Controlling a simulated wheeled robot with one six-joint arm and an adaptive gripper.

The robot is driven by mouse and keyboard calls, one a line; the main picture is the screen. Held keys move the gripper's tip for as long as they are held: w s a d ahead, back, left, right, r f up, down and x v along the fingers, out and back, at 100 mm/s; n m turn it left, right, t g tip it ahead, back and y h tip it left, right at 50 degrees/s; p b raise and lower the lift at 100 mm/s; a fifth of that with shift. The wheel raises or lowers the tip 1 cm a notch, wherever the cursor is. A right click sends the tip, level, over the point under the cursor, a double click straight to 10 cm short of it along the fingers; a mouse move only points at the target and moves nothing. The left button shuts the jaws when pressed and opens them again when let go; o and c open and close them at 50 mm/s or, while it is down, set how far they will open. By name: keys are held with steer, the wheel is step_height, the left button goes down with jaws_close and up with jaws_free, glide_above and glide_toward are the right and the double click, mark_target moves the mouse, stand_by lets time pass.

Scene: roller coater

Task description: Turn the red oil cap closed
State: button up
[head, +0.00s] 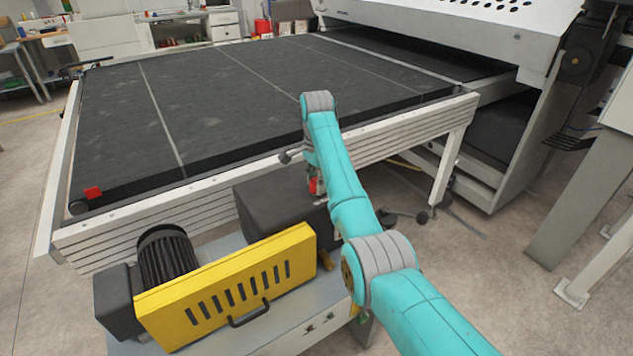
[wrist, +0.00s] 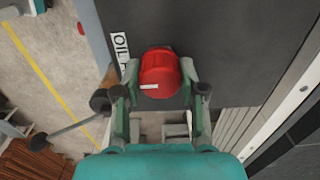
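The red oil cap (wrist: 160,72) is in the middle of the wrist view, on a dark grey housing, with a white mark on its near side. An "OIL" label (wrist: 120,46) is just left of it. My gripper (wrist: 159,69) has one finger on each side of the cap, and both fingertips look pressed against its edges. In the head view a bit of red, the cap (head: 316,186), shows beside my arm above the dark housing (head: 278,212). My arm hides most of the gripper there.
A lever with dark ball ends (wrist: 100,101) lies left of the gripper. In the head view are a yellow vented guard (head: 240,283), a black motor (head: 166,256) and the conveyor's pale side rail (head: 400,142). Open floor (head: 480,270) lies to the right.

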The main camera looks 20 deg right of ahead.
steer(key=o, duration=0.4)
